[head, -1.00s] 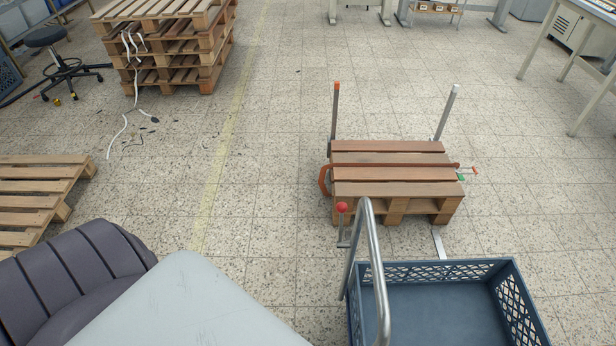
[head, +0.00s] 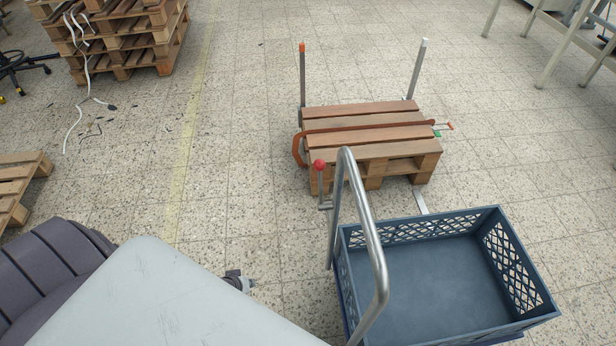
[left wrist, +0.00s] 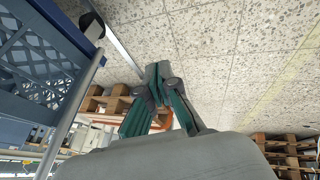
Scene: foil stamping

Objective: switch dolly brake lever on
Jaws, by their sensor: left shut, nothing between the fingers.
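The dolly has a bent steel push handle (head: 371,240) and carries a blue crate (head: 425,285). The brake lever (head: 320,180) is a thin upright rod with a red ball knob, beside the handle's left, far post. My left gripper (head: 248,284) shows only in small part past my pale body cover, to the left of the dolly and apart from the lever. In the left wrist view its fingers (left wrist: 158,72) are together and empty. That view also shows the crate's lattice side (left wrist: 35,65) and a dark caster (left wrist: 91,25); the red knob is not visible there. My right gripper is out of view.
A low pallet (head: 375,165) with an orange clamp (head: 300,150) across it stands just behind the dolly, with two upright posts. Stacked pallets (head: 125,45) stand at the back left. The tiled floor left of the dolly is clear.

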